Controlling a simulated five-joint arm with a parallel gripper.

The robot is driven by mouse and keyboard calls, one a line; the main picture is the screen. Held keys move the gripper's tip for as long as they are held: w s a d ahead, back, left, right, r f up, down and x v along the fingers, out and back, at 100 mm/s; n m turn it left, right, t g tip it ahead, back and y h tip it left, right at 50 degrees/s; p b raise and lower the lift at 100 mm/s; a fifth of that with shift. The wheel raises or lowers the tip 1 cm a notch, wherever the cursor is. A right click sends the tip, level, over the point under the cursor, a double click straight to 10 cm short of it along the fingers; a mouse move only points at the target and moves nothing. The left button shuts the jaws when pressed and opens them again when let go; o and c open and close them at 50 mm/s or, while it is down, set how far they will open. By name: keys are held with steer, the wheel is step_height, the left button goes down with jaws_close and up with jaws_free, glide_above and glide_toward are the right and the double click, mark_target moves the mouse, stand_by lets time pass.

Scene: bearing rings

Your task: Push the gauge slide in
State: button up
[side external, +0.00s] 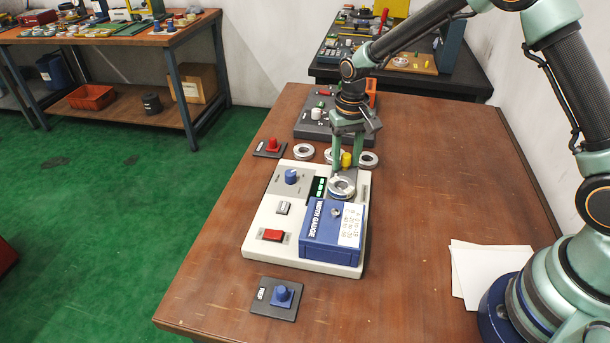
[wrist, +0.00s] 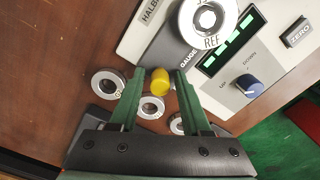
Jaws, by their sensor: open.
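The width gauge (side external: 333,232) is a blue box on a white console (side external: 262,218) with a green-lit display (side external: 318,187). A silver ring marked REF (wrist: 208,20) sits at its far end and also shows in the side view (side external: 341,187). The gauge slide appears to be the part with a yellow knob (wrist: 160,81), just beyond that ring; the knob also shows in the side view (side external: 346,160). My gripper (wrist: 160,74) is open, with one green finger on each side of the knob. I cannot tell whether either finger touches it.
Loose metal rings (side external: 304,151) lie behind the console, close to my fingers. A red button box (side external: 270,147) is at the back left and a blue button box (side external: 277,298) at the front. White papers (side external: 490,270) lie at right. The table between papers and console is clear.

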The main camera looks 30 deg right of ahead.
mark_target(339, 192)
jaws_close()
steer(key=shift+s+a, duration=3.9)
steer(key=shift+a, duration=0.1)
steer(key=shift+s+a, duration=0.15)
steer(key=shift+a, duration=0.05)
jaws_free()
steer(key=shift+d, duration=0.1)
steer(key=shift+r, duration=0.1)
step_height(339, 192, up, 7)
